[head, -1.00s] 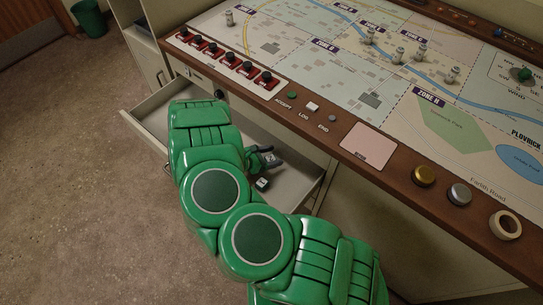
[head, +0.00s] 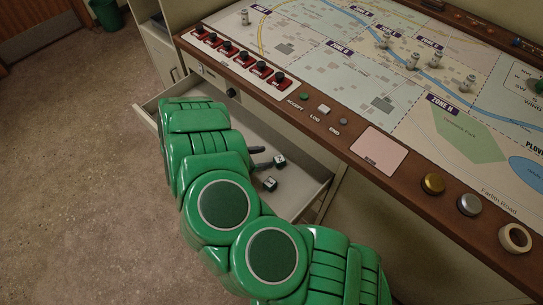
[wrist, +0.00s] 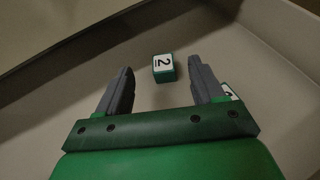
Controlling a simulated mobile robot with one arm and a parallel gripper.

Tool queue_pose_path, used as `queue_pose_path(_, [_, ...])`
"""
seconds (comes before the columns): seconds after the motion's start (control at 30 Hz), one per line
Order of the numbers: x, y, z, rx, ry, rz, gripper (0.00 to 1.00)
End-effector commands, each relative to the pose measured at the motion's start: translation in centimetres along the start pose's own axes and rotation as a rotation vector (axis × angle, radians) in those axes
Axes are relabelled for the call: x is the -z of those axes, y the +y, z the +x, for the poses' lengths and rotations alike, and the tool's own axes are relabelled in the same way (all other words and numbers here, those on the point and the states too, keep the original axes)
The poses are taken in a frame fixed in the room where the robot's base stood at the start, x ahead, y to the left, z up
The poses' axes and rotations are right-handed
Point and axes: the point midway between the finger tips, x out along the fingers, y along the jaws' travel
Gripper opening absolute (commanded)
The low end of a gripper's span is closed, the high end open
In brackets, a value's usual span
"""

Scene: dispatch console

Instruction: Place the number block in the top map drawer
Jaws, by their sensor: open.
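The open drawer (head: 305,178) sticks out below the console edge. Two small dark green number blocks with white faces lie on its floor. One number block (head: 279,161) is just off my fingertips in the head view, the other block (head: 270,184) is nearer the camera. My gripper (head: 261,157) is low inside the drawer, partly hidden by my green arm. In the wrist view my gripper (wrist: 158,76) is open, with a block marked 2 (wrist: 163,68) just beyond and between the fingertips, untouched. Another block (wrist: 228,90) is partly hidden behind the right finger.
The console top (head: 330,125) overhangs the drawer's back and carries red switches (head: 240,57), a map and a pink card (head: 379,153). The drawer walls stand close around my gripper. The floor (head: 80,180) at left is clear; a green bin (head: 106,14) stands far off.

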Motion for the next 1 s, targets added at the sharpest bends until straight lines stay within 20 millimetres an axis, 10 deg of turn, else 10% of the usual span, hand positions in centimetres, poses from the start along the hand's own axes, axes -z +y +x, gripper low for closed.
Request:
queue_pose_path(0.67, [0.1,0.4,-4.0,-0.009,0.014,-0.01,0.67])
queue_pose_path(1.0, [0.5,8.1,-8.5,-0.249,0.275,-0.229,0.67])
